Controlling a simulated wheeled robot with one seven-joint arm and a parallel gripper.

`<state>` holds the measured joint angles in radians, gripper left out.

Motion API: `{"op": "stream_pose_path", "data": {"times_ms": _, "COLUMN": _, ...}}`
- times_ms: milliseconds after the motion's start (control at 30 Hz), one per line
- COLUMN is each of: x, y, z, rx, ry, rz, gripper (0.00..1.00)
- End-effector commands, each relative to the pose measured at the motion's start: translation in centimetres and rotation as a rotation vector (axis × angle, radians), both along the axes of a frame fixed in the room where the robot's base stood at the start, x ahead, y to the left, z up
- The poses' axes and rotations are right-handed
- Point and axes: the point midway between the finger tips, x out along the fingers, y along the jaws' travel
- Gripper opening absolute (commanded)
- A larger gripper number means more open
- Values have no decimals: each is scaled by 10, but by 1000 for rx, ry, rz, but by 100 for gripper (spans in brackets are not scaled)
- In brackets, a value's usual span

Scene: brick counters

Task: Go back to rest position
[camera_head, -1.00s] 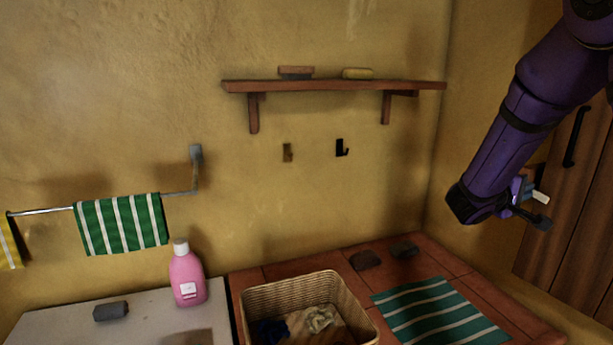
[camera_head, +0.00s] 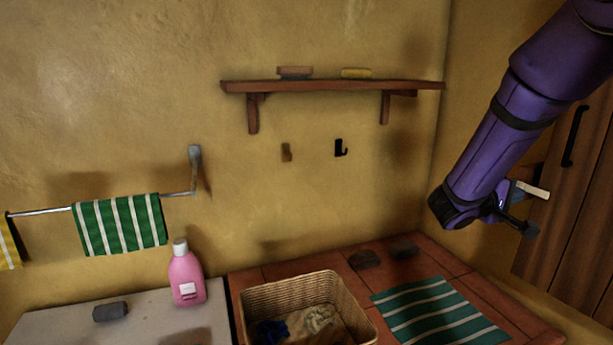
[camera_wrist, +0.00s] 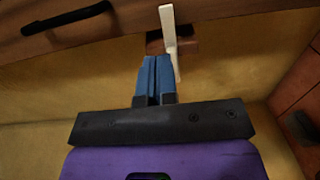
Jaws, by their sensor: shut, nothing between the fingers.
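My gripper (camera_head: 518,208) is at the right in the head view, beyond the end of my purple arm and in front of the wall beside the wooden cabinet. In the wrist view its two blue fingers (camera_wrist: 153,75) are together with nothing between them. A slim white piece (camera_wrist: 169,42) shows just beyond and beside the fingertips. It also shows by the gripper in the head view (camera_head: 532,189). I cannot tell whether it touches the fingers or what it is fixed to.
The wooden cabinet (camera_head: 570,215) with a black handle (camera_head: 574,136) is close on the right. A shelf (camera_head: 330,86) and a black hook (camera_head: 340,148) are on the back wall. A wicker basket (camera_head: 256,296), a striped cloth (camera_head: 430,310) and a pink bottle (camera_head: 187,276) are below.

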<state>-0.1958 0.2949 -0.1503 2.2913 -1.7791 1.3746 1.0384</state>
Motion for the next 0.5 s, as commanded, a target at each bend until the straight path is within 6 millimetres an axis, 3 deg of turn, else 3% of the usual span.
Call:
{"op": "stream_pose_path", "data": {"times_ms": 133, "x": -30, "y": -8, "z": 14, "rx": 93, "ry": 11, "rz": -87, "gripper": 0}}
{"op": "stream_pose_path", "data": {"times_ms": 267, "x": -73, "y": -12, "z": 24, "rx": 245, "ry": 36, "rz": -189, "gripper": 0}}
{"op": "stream_pose_path", "data": {"times_ms": 500, "x": -147, "y": 1, "z": 32, "rx": 572, "ry": 67, "rz": -293, "gripper": 0}}
